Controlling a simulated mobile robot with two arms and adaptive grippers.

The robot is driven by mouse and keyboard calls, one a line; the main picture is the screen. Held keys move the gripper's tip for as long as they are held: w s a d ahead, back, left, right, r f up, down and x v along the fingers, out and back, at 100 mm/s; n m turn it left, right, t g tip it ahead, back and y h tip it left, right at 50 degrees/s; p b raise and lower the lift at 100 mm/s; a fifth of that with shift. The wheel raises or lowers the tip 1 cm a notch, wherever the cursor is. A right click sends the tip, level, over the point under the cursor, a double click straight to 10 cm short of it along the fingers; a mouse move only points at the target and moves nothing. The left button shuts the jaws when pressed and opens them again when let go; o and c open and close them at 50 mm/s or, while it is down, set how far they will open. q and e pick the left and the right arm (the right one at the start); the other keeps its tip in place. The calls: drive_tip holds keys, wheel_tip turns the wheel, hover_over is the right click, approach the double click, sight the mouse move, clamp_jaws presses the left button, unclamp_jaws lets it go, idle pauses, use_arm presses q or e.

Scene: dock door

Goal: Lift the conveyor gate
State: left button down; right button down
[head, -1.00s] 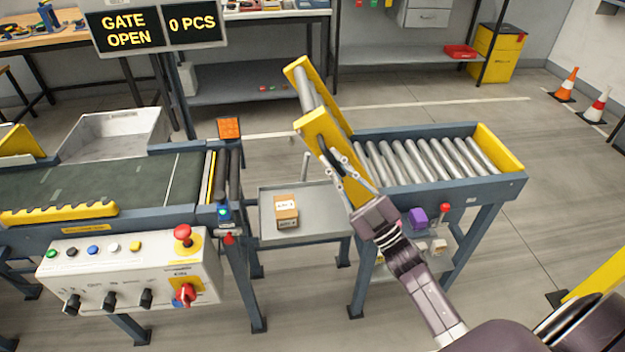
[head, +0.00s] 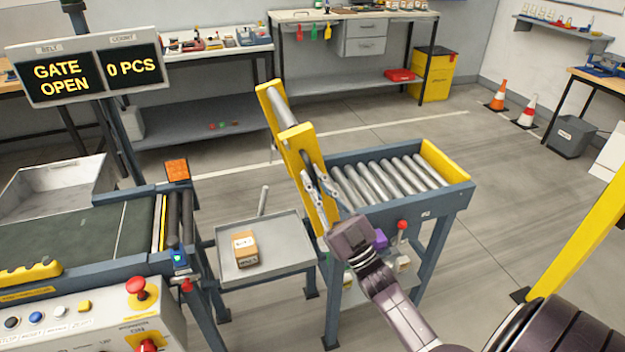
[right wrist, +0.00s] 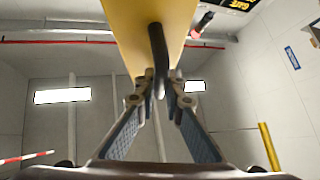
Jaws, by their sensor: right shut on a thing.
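The yellow conveyor gate (head: 290,140) stands raised and steeply tilted at the left end of the roller table (head: 390,185). A grey roller shows between its yellow side plates. My right gripper (head: 318,185) is at the gate's near side plate. In the right wrist view the gripper (right wrist: 160,100) is shut on the gate's dark bar handle (right wrist: 158,45), below the yellow plate (right wrist: 150,20). The display sign (head: 85,75) reads "GATE OPEN" and "0 PCS". My left gripper is not in view.
A grey tray (head: 285,262) with a small cardboard box (head: 245,248) sits between the belt conveyor (head: 80,235) and the roller table. A control panel (head: 90,325) is at lower left. A yellow post (head: 580,250) stands at right. Traffic cones (head: 526,112) are at the back.

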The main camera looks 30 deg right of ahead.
drive_tip(key=c, duration=2)
unclamp_jaws()
drive_tip(key=shift+f, duration=0.1)
drive_tip(key=v, duration=1.2)
drive_tip(key=shift+d, duration=0.1)
drive_tip(key=shift+f, duration=0.1)
